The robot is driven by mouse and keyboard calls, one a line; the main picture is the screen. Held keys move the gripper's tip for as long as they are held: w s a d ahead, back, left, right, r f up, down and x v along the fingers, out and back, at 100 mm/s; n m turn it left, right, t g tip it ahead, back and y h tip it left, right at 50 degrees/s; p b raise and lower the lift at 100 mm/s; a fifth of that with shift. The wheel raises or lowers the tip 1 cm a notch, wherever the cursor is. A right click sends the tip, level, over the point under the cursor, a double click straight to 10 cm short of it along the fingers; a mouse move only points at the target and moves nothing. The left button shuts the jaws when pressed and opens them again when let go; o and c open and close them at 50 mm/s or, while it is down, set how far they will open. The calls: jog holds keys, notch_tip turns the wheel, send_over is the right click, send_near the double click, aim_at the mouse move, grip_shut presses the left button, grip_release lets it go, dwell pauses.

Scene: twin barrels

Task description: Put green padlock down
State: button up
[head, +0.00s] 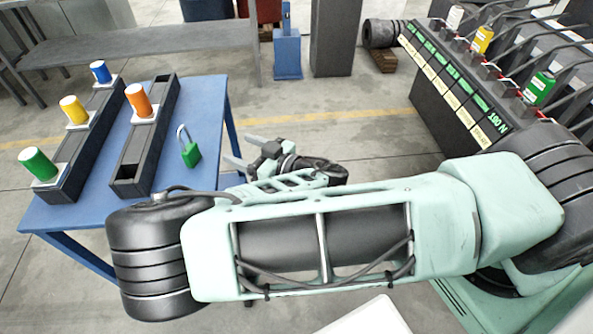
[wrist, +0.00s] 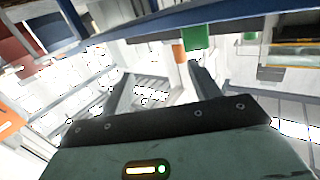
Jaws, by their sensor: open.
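The green padlock (head: 190,153) with a silver shackle stands on the blue table (head: 205,112), right of the dark rack that holds an orange cylinder. My gripper (head: 238,150) is open and empty beyond the table's right edge, apart from the padlock. In the wrist view the open fingers (wrist: 159,69) have nothing between them. A green block there (wrist: 195,36), near the blue table edge, looks like the padlock; its shackle cannot be made out.
Two dark racks on the table hold green (head: 38,164), yellow (head: 74,110), blue (head: 101,71) and orange (head: 138,100) cylinders. A grey bench (head: 140,45) is behind. Floor between table and console is clear.

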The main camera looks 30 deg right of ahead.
jog(key=d+f+m+g+h, duration=0.1)
jog(key=d+f+m+h, duration=0.25)
jog(key=m+h, duration=0.4)
jog(key=s+a+r+n+g, duration=0.1)
jog(key=s+a+r+g, duration=0.2)
jog(key=s+g, duration=0.2)
jog(key=s+a+r+n+g, duration=0.1)
jog(key=s+a+r+g, duration=0.25)
jog(key=s, duration=0.25)
jog(key=s+d+r+n+g+h, duration=0.1)
jog(key=s+d+r+n+g, duration=0.1)
jog(key=s+r, duration=0.5)
jog(key=s+d+r+n+g, duration=0.3)
jog(key=s+r+n, duration=0.2)
jog(key=s+r, duration=0.2)
jog(key=shift+d+h, duration=0.2)
jog(key=shift+h, duration=0.15)
jog(key=shift+s, duration=0.1)
